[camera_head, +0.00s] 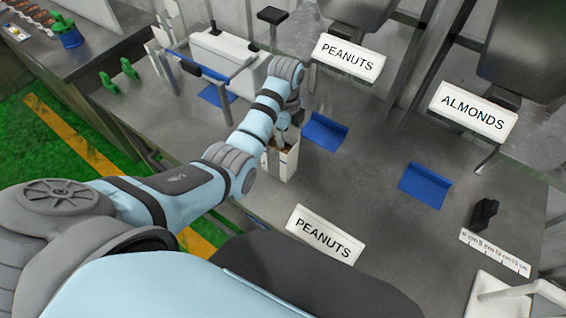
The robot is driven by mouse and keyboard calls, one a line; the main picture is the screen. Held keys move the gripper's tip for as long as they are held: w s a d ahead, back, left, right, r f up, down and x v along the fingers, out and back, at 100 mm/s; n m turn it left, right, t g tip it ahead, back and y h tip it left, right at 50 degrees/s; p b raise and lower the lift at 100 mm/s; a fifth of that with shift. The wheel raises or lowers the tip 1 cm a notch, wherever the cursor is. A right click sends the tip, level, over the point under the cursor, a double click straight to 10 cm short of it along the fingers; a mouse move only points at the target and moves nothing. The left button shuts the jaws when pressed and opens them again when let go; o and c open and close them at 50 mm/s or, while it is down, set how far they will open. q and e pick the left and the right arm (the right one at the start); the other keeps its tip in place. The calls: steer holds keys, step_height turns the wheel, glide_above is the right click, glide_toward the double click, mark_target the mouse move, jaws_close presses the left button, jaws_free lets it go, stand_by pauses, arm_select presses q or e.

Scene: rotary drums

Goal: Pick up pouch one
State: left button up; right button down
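My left arm reaches across from the left, and my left gripper (281,137) points down at an upright whitish pouch or container (287,166) with a brownish patch near its top. The gripper overlaps its top edge. I cannot tell whether the fingers are inside it, gripping its wall or only in front of it. The fingers are small and partly hidden by the wrist. I see no number that marks it as pouch one. My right gripper is not in view.
The grey table (375,160) carries a blue bracket (325,132) and another blue bracket (425,186). PEANUTS (349,59) and ALMONDS (472,111) signs stand behind; another PEANUTS sign (325,236) is in front. A white machine (226,62) stands left, a ruler strip (495,252) right.

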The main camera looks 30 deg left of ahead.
arm_select(q)
steer(key=shift+f, duration=0.1)
steer(key=shift+a, duration=0.1)
jaws_close()
steer(key=shift+w, duration=0.1)
